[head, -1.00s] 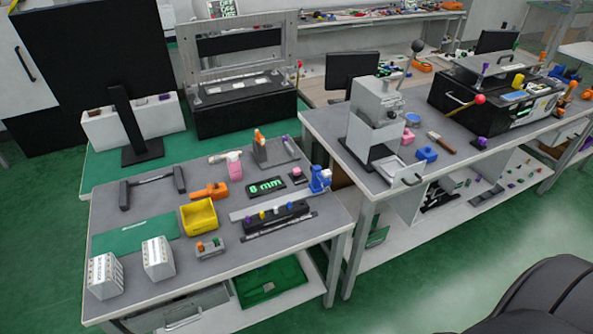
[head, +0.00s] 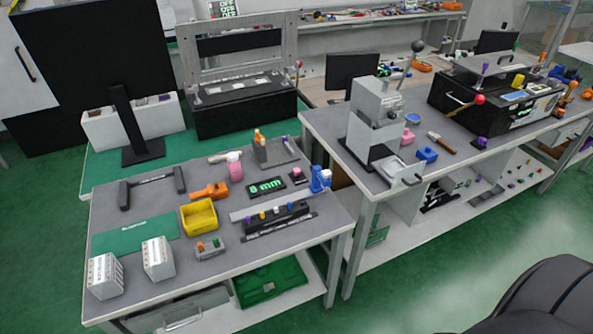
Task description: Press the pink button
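A small dark box with a pinkish cap (head: 297,174), which looks like a button, sits near the right back edge of the near grey-topped table (head: 150,285). It stands just right of a black display with green text (head: 266,186) and left of a blue device (head: 320,179). A second pink item, a small block (head: 407,137), lies on the right-hand table; I cannot tell whether it is a button. Neither of my grippers shows in the head view.
A grey lever machine (head: 377,118) stands on the right-hand table (head: 318,121). Green floor (head: 400,280) lies open in front.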

